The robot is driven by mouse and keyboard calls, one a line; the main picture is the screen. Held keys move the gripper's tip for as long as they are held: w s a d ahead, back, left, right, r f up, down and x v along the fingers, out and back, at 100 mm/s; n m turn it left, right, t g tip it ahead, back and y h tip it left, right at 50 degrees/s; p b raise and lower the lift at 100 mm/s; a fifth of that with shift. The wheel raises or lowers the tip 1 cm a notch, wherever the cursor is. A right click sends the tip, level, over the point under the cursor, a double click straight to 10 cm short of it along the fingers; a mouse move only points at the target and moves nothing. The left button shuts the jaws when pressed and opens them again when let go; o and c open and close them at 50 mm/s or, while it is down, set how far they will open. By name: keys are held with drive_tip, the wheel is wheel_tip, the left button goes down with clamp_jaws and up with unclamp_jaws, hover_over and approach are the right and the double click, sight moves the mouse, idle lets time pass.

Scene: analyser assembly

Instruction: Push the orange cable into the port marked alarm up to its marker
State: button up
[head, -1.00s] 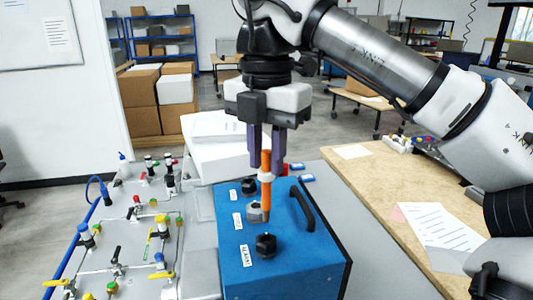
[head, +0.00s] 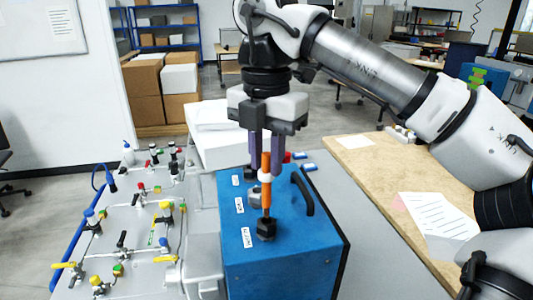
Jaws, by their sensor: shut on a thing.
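My gripper (head: 265,155) points down and is shut on the orange cable (head: 267,195), which hangs upright. A white marker band (head: 264,177) circles the cable just below the fingers, well above the near port. The cable's lower end meets the top of the near black port (head: 266,230) in the picture; I cannot tell whether it has entered. The label beside this port (head: 247,238) seems to read alarm, though it is small. The port is on top of the blue box (head: 285,260).
A black handle (head: 303,193) rises on the box's right side. A panel with valves (head: 135,225) lies left, and a wooden table (head: 375,175) right.

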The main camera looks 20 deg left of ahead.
sight(267, 206)
drive_tip(key=shift+f, duration=0.3)
idle(0.4)
drive_tip(key=shift+f+b, duration=3.2)
drive_tip(key=shift+f, duration=0.9)
drive_tip(key=o, duration=1)
drive_tip(key=shift+r, duration=0.1)
drive_tip(key=shift+r+p, duration=3)
drive_tip(key=shift+r, duration=0.55)
